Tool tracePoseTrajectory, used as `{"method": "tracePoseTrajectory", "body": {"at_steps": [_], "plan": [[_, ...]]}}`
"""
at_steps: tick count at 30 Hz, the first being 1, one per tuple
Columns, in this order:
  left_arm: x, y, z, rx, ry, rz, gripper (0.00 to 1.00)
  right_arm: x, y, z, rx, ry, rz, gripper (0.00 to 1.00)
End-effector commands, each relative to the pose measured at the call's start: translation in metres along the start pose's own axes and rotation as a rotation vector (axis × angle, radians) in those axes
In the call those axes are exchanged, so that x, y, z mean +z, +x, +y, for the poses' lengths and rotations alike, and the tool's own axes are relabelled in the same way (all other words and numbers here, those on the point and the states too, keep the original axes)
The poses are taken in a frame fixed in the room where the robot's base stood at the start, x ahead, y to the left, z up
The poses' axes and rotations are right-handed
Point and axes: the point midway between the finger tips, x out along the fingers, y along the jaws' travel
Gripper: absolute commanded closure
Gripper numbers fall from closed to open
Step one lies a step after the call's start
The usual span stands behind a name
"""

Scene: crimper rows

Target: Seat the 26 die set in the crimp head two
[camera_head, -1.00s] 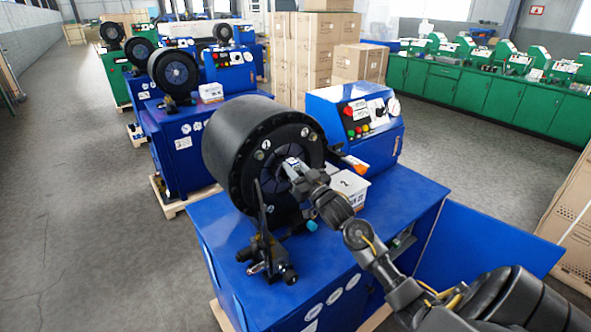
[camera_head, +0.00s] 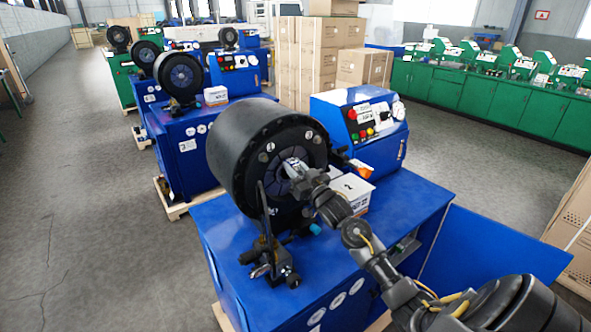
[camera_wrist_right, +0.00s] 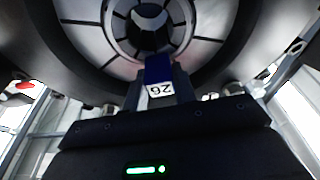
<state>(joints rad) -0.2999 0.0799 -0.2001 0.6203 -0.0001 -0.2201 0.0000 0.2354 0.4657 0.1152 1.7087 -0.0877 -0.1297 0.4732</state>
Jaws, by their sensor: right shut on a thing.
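The near crimp head (camera_head: 240,150) is a large black drum on a blue machine, with a ring of grey segments around its opening. A white box marked 2 (camera_head: 350,187) stands beside it. My right gripper (camera_head: 298,171) is at the front of the opening, shut on the 26 die set (camera_wrist_right: 158,72). The right wrist view shows the die set's blue body and white label reading 26, upside down, held between the dark fingers (camera_wrist_right: 160,95), at the lower edge of the head's ring (camera_wrist_right: 205,40). Its far end is hidden, so contact with the ring cannot be told. My left gripper is out of view.
A black bracket with a thin upright plate (camera_head: 267,225) stands in front of the head, left of my right arm. A control box (camera_head: 365,130) stands behind right. Similar machines (camera_head: 185,130) line the left back. The blue top (camera_head: 400,215) is mostly clear at right.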

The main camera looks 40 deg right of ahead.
Motion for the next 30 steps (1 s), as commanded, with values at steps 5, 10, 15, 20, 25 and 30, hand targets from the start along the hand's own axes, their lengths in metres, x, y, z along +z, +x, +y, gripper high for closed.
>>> {"method": "tracePoseTrajectory", "body": {"at_steps": [5,10,15,20,25,30], "plan": [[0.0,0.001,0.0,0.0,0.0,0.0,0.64,-0.005,0.005,0.001,0.0,-0.001,0.014,1.0],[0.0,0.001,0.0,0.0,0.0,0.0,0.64,-0.005,0.007,0.001,0.0,-0.001,0.014,0.66],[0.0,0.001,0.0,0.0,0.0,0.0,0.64,-0.002,0.006,0.0,0.0,-0.001,0.008,0.47],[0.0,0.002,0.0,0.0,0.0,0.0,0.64,-0.001,0.006,0.0,0.0,0.0,0.005,0.47],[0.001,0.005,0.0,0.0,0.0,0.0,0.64,0.006,-0.001,0.0,0.0,0.0,-0.007,0.47],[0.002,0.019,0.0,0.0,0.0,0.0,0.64,0.007,-0.029,0.0,-0.001,-0.002,-0.003,0.47]]}}
